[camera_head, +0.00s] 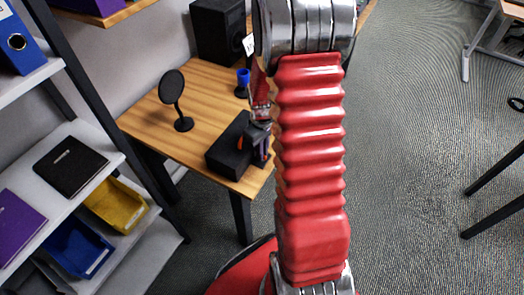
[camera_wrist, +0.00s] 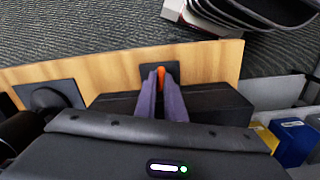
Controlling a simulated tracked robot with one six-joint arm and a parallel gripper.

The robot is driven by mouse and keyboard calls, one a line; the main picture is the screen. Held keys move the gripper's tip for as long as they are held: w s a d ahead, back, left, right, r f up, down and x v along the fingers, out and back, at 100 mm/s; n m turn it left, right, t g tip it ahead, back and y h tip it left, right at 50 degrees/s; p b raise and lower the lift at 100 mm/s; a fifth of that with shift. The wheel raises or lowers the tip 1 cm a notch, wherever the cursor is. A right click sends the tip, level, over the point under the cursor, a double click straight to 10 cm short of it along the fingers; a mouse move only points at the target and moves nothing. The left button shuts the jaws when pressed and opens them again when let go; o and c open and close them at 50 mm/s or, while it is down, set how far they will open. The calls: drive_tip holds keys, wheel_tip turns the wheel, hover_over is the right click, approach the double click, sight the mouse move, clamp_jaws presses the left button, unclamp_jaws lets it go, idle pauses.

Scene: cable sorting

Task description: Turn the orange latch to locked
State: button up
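The orange latch (camera_wrist: 161,72) shows in the wrist view as a small upright strip in front of a black plate near the table's edge. My gripper (camera_wrist: 160,80) has its two purple-grey fingers on either side of the latch, with their tips close to it. I cannot tell whether the fingers press on it or only stand around it. A long black box (camera_wrist: 215,103) lies beneath the fingers; it also shows in the head view (camera_head: 228,148). In the head view my gripper (camera_head: 260,146) is at the box's right end, and my red arm hides part of this area.
The wooden table (camera_head: 207,85) carries a round black disc on a stand (camera_head: 172,88), a blue cup (camera_head: 243,77) and a black speaker (camera_head: 216,30). A shelf with a yellow bin (camera_head: 117,205) and a blue bin (camera_head: 78,248) stands at the left.

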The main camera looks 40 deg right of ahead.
clamp_jaws()
drive_tip(key=shift+n, duration=1.6)
drive_tip(key=o, duration=0.6)
unclamp_jaws()
drive_tip(key=shift+c, duration=0.2)
drive_tip(key=shift+r, duration=0.1)
wheel_tip(320, 180, up, 14)
drive_tip(key=shift+f, duration=0.2)
